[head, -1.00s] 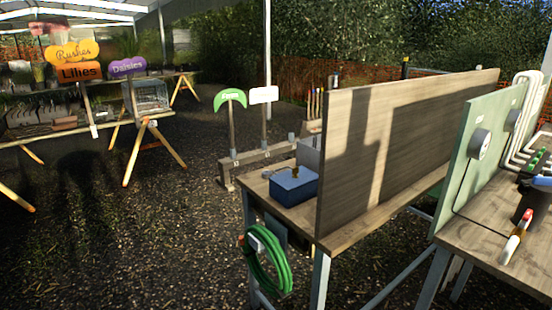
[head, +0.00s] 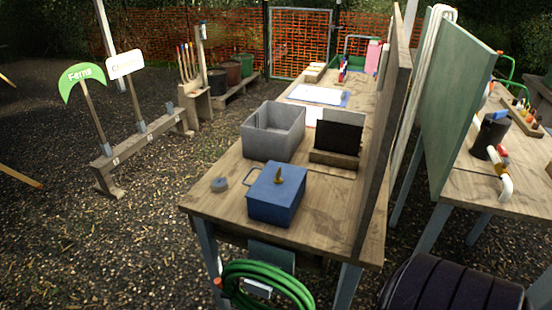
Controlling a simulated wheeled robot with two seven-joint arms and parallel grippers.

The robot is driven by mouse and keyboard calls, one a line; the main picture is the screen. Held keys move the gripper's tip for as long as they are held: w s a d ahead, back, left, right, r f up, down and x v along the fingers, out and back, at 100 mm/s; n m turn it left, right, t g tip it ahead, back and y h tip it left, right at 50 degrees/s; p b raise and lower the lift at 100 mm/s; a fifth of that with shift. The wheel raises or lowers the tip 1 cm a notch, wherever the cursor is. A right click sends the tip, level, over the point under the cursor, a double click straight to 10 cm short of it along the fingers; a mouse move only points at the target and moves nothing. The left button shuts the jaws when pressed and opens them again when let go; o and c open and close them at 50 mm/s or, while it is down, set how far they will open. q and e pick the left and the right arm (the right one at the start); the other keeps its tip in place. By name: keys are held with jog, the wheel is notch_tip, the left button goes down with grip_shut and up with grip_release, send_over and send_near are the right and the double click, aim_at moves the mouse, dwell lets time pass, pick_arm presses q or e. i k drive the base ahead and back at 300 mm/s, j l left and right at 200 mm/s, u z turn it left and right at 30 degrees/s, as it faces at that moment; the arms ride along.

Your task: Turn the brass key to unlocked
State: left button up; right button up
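A blue box (head: 276,199) stands near the front end of a wooden bench (head: 215,202). A small brass-coloured piece, which looks like the brass key (head: 280,174), stands up on the box's top. It is too small to tell which way the key is turned or to read any marks. A thin loop handle shows at the box's left side. Neither of my grippers is in view.
A grey bin (head: 272,131), a dark panel on a wooden stand (head: 338,140) and a small grey disc (head: 219,184) share the bench. A tall wooden board (head: 388,120) walls its right side. A green hose (head: 268,284) hangs below the front edge.

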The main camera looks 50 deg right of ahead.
aim_at(278, 181)
jog(key=i+j+z, duration=0.1)
jog(key=i+z, duration=0.15)
jog(key=z, duration=0.2)
jog(key=i+j+z, duration=0.15)
jog(key=z, duration=0.35)
jog(key=i+j+z, duration=0.3)
jog(key=z, duration=0.15)
jog(key=i+j+z, duration=0.2)
jog(key=j+z, duration=0.15)
jog(key=z, duration=0.15)
jog(key=i+j+z, duration=0.1)
jog(key=j+z, duration=0.35)
jog(key=i+j+z, duration=0.15)
jog(key=j+z, duration=0.2)
